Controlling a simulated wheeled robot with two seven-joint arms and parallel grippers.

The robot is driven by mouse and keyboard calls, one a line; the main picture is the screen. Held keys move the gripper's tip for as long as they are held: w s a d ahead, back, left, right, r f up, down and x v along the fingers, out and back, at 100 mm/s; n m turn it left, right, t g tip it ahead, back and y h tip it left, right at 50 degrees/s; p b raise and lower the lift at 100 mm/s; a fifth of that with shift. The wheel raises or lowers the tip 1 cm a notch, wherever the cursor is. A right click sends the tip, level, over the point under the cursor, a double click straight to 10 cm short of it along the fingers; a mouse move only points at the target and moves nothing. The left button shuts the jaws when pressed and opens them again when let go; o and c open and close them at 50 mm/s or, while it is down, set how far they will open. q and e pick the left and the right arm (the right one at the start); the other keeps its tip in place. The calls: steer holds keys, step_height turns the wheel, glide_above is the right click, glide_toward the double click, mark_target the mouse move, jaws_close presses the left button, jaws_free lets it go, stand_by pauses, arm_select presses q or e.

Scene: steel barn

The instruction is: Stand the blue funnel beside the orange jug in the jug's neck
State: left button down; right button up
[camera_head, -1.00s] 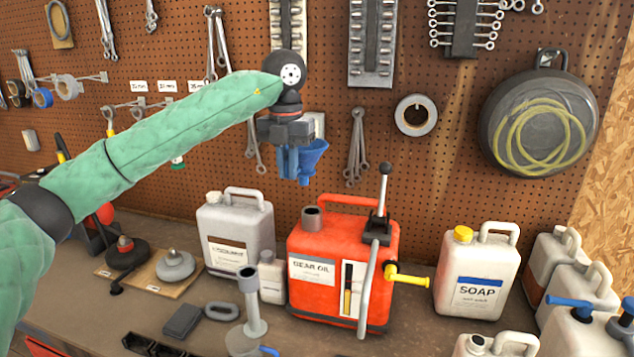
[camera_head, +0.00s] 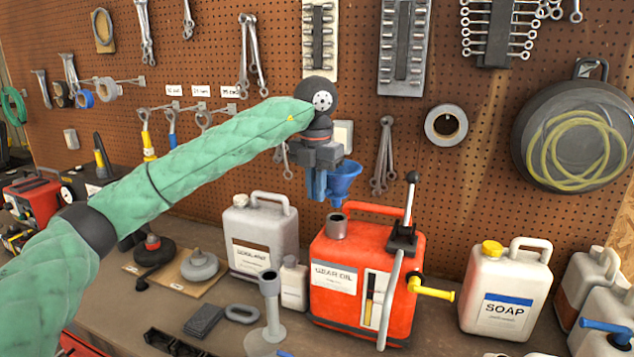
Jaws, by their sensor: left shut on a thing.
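The orange jug (camera_head: 334,285), labelled GEAR OIL, stands on the bench with a grey open neck (camera_head: 336,227) at its top left. A lever pump and a yellow spout are on its right side. My left gripper (camera_head: 318,190) hangs with its blue fingers pointing down, shut on the blue funnel (camera_head: 343,180). The funnel is upright, cone up and spout down, in the air just above the jug's neck. A gap seems to show between spout and neck; exact depth alignment is hard to tell. The fingers partly hide the funnel's left side. My right gripper is not in view.
A grey coolant jug (camera_head: 262,238) and a small white bottle (camera_head: 293,285) stand left of the orange jug. A white SOAP jug (camera_head: 505,290) stands right. A grey stand (camera_head: 270,310) is in front. Tools hang on the pegboard (camera_head: 440,200) behind.

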arm_select(q)
steer(key=shift+d+f, duration=0.1)
steer(key=shift+f, duration=0.3)
steer(key=shift+d, duration=0.1)
steer(key=shift+s+b, duration=0.1)
steer(key=shift+b, duration=0.25)
steer(key=shift+b, duration=0.4)
stand_by(0.5)
steer(key=shift+f+b, duration=1.9)
steer(key=shift+f, duration=0.8)
